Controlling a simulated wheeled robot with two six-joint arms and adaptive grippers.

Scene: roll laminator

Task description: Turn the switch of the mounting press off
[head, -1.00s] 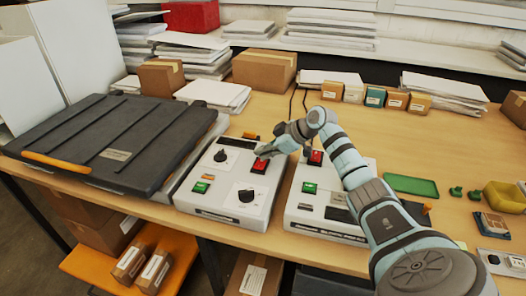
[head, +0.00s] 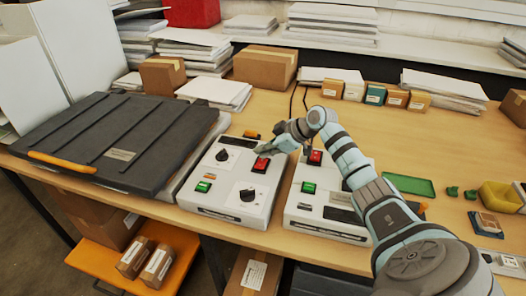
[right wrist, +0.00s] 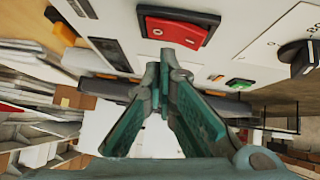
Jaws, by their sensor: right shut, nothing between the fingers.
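The mounting press is the wide black-lidded unit (head: 115,143) at the left, with a white control box (head: 225,190) along its right side. Its red rocker switch (head: 261,164) sits at the box's upper right. The switch also shows in the right wrist view (right wrist: 178,30), with white marks on its face. My right gripper (head: 259,151) is shut and empty, its tips just behind the switch in the head view. In the right wrist view the closed fingertips (right wrist: 166,56) are close to the switch's edge; I cannot tell whether they touch. My left gripper is not in view.
The control box also carries a green button (head: 203,187) and two black knobs. A similar second white box (head: 327,225) with its own red switch (head: 315,157) stands to the right, beneath my right arm. Small cartons and paper stacks line the back.

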